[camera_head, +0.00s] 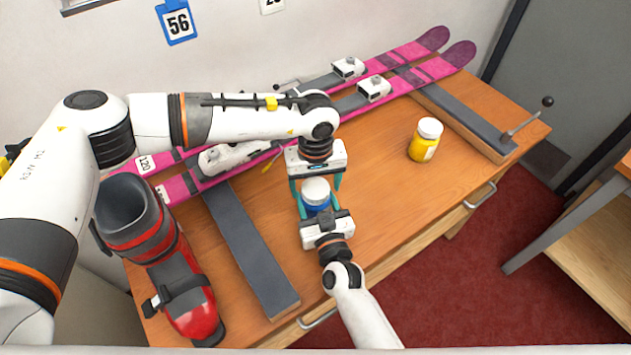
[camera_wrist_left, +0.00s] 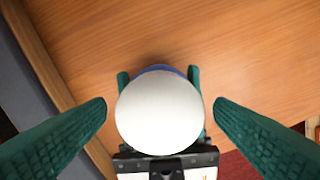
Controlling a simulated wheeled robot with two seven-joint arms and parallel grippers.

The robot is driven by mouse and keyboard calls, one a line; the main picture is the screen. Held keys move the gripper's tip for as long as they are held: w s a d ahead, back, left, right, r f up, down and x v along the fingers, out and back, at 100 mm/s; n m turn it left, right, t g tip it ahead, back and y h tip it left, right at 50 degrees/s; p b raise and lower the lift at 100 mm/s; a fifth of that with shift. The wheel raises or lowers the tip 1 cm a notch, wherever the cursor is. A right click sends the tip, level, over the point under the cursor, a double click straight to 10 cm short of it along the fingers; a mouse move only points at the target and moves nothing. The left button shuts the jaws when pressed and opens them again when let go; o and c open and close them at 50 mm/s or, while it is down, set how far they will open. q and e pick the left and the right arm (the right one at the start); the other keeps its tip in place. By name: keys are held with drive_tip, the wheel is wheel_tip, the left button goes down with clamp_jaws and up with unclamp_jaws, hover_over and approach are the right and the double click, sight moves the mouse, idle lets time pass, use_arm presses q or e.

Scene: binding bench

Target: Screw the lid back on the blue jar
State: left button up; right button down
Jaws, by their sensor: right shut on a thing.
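The blue jar (camera_head: 316,206) stands on the wooden bench with the white lid (camera_head: 315,188) on its top. In the left wrist view the round lid (camera_wrist_left: 160,113) covers nearly all of the jar, with only a blue sliver (camera_wrist_left: 158,69) showing behind it. I cannot tell how tightly the lid sits. My right gripper (camera_head: 319,208) is shut on the blue jar from the front. My left gripper (camera_head: 316,186) is above, pointing down, its green fingers open on either side of the lid with a gap at each side (camera_wrist_left: 160,106).
A yellow jar with a white lid (camera_head: 425,140) stands to the right. Pink skis (camera_head: 415,73) lie along the back on grey-topped supports (camera_head: 250,245). A red and black ski boot (camera_head: 165,260) is at the left. The bench between the blue and yellow jars is clear.

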use_arm(q)
drive_tip(key=shift+r, duration=2.25)
drive_tip(key=shift+c, duration=0.3)
drive_tip(key=n, duration=0.6)
drive_tip(key=shift+s+d+r+n, duration=0.15)
drive_tip(key=shift+d+r+n, duration=0.1)
drive_tip(key=shift+r+n, duration=0.15)
drive_tip(key=n, duration=0.3)
drive_tip(key=r+n, duration=0.1)
drive_tip(key=n, duration=0.7)
drive_tip(key=r+n, duration=0.1)
drive_tip(key=n, duration=0.8)
drive_tip(key=shift+a+r, duration=0.25)
drive_tip(key=shift+r, duration=0.05)
